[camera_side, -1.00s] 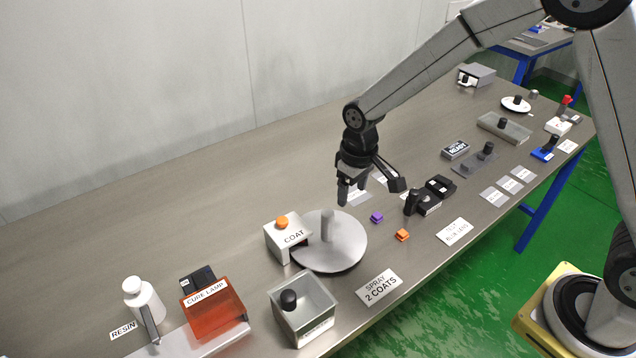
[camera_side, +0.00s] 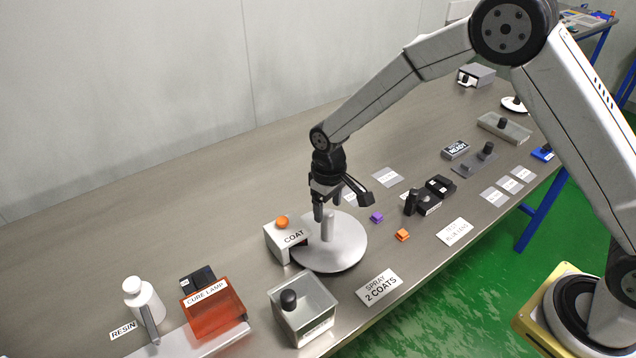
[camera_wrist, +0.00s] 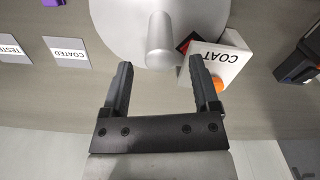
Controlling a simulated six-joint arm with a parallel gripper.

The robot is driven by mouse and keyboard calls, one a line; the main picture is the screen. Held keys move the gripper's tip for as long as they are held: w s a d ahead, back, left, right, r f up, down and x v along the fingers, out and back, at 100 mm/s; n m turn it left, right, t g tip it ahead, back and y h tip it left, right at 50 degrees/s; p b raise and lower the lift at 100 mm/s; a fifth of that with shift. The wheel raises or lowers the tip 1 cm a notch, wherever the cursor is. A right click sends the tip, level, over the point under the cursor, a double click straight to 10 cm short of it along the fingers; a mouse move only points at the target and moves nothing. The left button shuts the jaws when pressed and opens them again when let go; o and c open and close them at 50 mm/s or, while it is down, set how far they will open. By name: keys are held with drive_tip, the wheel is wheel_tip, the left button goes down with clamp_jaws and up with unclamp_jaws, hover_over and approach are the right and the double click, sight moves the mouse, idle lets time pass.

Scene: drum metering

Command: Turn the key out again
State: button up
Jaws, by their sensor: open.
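I cannot pick out anything that is clearly a key. A grey upright post (camera_side: 328,229) stands on a round pale turntable (camera_side: 347,251). The white COAT box (camera_side: 283,246) with an orange knob (camera_side: 282,222) stands at the turntable's left edge. My gripper (camera_side: 341,208) is open and empty, just above the post in the side view. In the wrist view, the post (camera_wrist: 160,42) lies between and beyond the fingertips of my gripper (camera_wrist: 161,68), with the turntable (camera_wrist: 112,18) behind it. The COAT box (camera_wrist: 228,62) is partly behind the right finger.
A white RESIN bottle (camera_side: 145,300) is farther left. Purple (camera_side: 376,217) and orange (camera_side: 402,235) blocks lie right of the turntable.

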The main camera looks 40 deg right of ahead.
sight(327, 226)
drive_tip(key=shift+f, duration=2.55)
clamp_jaws()
